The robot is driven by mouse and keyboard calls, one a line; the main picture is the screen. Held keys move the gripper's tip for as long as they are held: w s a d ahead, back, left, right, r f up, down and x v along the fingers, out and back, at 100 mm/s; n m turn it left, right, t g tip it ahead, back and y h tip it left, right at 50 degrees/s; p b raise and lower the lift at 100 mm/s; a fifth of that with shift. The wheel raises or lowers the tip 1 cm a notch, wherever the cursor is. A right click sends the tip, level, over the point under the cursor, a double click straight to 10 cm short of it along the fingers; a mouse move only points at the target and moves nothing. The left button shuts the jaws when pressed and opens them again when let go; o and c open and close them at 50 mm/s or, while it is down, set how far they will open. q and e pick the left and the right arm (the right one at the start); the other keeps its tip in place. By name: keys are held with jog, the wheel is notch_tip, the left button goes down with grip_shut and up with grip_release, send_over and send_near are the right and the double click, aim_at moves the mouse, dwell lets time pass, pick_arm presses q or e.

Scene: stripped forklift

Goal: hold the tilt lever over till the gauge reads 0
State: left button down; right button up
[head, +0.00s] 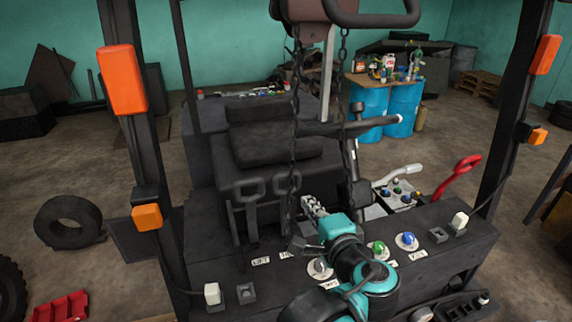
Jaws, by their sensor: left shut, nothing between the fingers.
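My left gripper (311,210) is shut and empty above the forklift's dark front panel (458,254), behind the hanging chain. Two dark uprights with loop tops, one at the left (250,188) and one at the right (283,184), stand behind the panel. No readable gauge shows; my arm covers part of the panel. My right gripper is not in view.
Two chains (294,130) hang in front of the seat (272,145). A grey knob (320,268), a green button (379,249) and a blue button (408,240) sit on the panel around my arm. A red lever (459,176) stands at the right. Mast posts flank both sides.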

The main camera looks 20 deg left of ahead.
pick_arm(q)
jog(key=p, duration=0.2)
send_near(286, 175)
jog(key=x, duration=0.5)
jog(key=shift+w+a+f, duration=0.1)
jog(key=shift+w+f, duration=0.05)
jog(key=shift+f, duration=0.05)
jog(key=shift+w+a+f, duration=0.15)
jog(key=shift+w+a, duration=0.2)
jog(key=shift+w, duration=0.25)
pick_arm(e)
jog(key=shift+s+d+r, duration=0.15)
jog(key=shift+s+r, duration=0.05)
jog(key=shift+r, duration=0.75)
pick_arm(q)
jog(key=shift+w+a, duration=0.2)
jog(key=shift+w, duration=0.05)
jog(key=w+a+g+h+p, duration=0.1)
jog(key=w+a+g, duration=0.1)
jog(key=w+a, duration=0.3)
jog(key=w, duration=0.3)
jog(key=shift+a+h, duration=0.25)
jog(key=shift+h, duration=0.05)
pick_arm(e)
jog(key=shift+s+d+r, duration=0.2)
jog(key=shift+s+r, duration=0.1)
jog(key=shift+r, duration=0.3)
